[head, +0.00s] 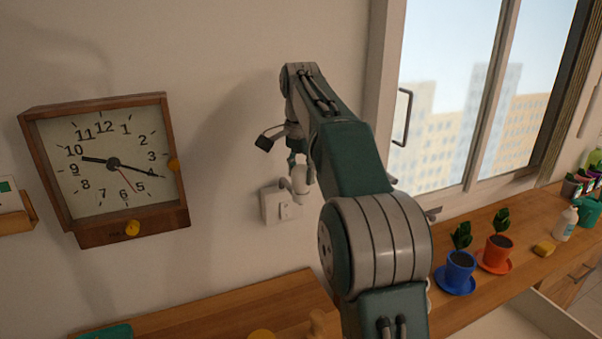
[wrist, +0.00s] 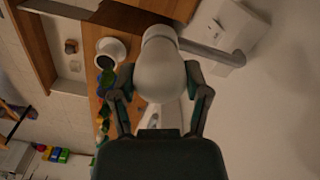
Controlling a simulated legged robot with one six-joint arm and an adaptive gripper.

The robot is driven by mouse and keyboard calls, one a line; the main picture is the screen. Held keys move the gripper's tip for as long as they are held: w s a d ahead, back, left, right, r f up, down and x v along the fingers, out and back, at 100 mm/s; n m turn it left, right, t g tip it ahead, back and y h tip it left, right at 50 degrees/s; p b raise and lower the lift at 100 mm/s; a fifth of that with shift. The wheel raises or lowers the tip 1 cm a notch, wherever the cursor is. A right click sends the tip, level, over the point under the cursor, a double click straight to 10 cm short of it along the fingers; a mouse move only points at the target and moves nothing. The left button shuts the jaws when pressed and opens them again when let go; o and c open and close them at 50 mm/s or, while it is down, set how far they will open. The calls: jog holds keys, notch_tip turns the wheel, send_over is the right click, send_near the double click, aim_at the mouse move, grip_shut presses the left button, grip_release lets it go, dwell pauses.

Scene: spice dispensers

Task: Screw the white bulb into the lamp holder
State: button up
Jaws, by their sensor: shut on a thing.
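The white bulb (wrist: 160,78) is between the two dark fingers of my gripper (wrist: 160,100), its rounded end towards my palm. Its far end lines up with the white lamp holder (wrist: 158,34), and they appear to touch; I cannot tell how deep the bulb sits in it. The holder is on a short grey arm from a white wall box (wrist: 232,32). In the head view the bulb (head: 300,178) shows small below my gripper (head: 297,162), in front of the wall box (head: 283,204). My arm hides part of this area.
A wall clock (head: 107,168) hangs to the left. A window with a handle (head: 403,117) is on the right. The wall around the fixture is clear.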

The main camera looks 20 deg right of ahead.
jog(key=m, duration=0.4)
jog(key=shift+f+m, duration=0.25)
jog(key=shift+m, duration=0.15)
jog(key=o, duration=1.3)
jog(key=shift+o, duration=0.2)
jog(key=shift+r, duration=0.1)
